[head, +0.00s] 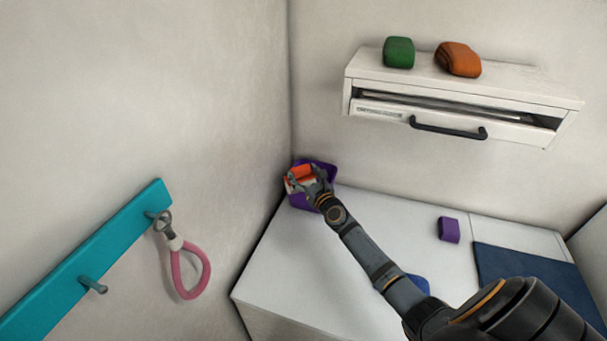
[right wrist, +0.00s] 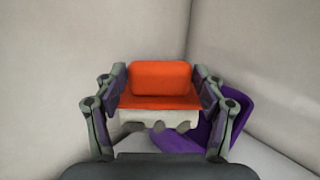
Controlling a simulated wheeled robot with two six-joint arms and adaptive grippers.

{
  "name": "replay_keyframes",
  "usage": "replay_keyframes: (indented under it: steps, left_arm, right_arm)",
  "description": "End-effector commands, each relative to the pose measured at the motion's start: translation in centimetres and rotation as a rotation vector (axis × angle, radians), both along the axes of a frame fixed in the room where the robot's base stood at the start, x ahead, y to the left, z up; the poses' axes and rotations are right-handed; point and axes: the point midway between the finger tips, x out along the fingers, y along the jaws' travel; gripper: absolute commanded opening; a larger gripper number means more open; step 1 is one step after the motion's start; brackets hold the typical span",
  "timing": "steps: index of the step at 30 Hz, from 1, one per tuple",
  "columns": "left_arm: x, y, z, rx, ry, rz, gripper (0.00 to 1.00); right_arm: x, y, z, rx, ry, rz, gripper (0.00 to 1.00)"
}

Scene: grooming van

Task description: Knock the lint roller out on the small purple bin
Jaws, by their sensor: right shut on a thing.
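The lint roller (head: 301,174), orange and white, is in my right gripper (head: 307,182) at the far left corner of the white counter. In the right wrist view the lint roller (right wrist: 160,80) sits between the two fingers (right wrist: 158,100), orange part up and white part below. The small purple bin (head: 328,169) stands in the corner, with the roller and gripper over it and hiding part of it. The bin (right wrist: 232,112) shows behind and right of the roller in the right wrist view. Whether roller and bin touch I cannot tell. My left gripper is not in view.
A purple block (head: 449,230) and a dark blue mat (head: 525,270) lie on the counter (head: 385,215). A blue thing (head: 418,283) is partly behind my arm. A wall drawer unit (head: 455,112) hangs above. A teal rack (head: 90,265) with a pink loop (head: 178,272) is left.

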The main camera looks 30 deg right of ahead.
Motion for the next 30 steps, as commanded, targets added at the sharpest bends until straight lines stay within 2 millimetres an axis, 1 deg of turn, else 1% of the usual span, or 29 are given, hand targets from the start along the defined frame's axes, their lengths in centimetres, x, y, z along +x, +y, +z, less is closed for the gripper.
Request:
replay_keyframes:
  steps: [11,30]
  left_arm:
    - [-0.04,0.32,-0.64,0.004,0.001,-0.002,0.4]
    - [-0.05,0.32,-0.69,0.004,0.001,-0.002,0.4]
  right_arm:
    - [0.01,0.0,-0.6,0.0,-0.001,0.0,0.36]
    - [-0.03,0.0,-0.8,0.002,0.002,0.0,0.36]
